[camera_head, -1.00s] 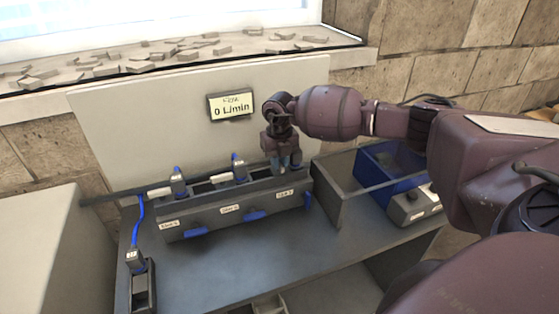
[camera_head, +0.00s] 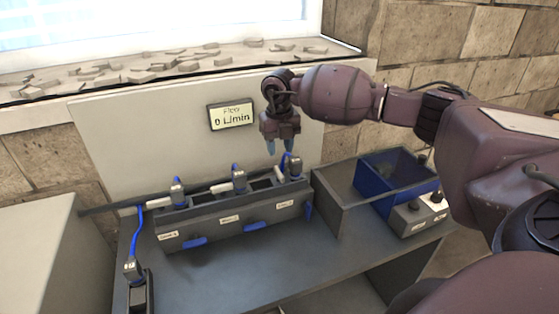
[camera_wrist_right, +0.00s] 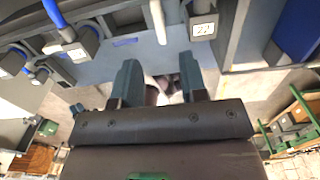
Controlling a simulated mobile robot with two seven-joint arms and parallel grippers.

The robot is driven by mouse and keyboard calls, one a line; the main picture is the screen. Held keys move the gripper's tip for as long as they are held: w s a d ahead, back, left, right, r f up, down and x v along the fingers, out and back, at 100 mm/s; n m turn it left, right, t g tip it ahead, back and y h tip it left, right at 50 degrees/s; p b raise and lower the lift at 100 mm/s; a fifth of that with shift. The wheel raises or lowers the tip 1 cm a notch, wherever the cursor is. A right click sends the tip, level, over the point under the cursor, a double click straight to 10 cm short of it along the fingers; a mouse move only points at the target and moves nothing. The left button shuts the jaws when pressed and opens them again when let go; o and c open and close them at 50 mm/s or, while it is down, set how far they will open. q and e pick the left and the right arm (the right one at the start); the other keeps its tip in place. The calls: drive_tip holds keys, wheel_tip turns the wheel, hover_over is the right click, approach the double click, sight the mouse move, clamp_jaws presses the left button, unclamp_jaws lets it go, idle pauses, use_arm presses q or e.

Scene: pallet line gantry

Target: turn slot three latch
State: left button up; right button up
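The dark slot rack (camera_head: 215,232) stands on the grey bench, with labels along its front. The slot three latch (camera_head: 308,210) is blue, at the rack's right end, and points steeply down. The blue latches of slot one (camera_head: 194,242) and slot two (camera_head: 256,226) lie nearly level. A grey plug with a blue hose (camera_head: 295,169) sits upright in slot three. My right gripper (camera_head: 279,148) is above and slightly left of this plug, apart from it. In the wrist view its two fingers (camera_wrist_right: 160,85) stand apart with nothing gripped. My left gripper is out of view.
Similar plugs stand in slot one (camera_head: 178,194) and slot two (camera_head: 239,180). Another plug (camera_head: 132,270) is in a holder at the front left. A blue bin (camera_head: 385,190) and a grey box with black knobs (camera_head: 420,212) are to the right. The display (camera_head: 231,116) reads 0 L/min. The bench front is clear.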

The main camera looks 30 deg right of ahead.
wheel_tip(320, 180, up, 2)
drive_tip(key=shift+r, duration=0.2)
idle(0.6)
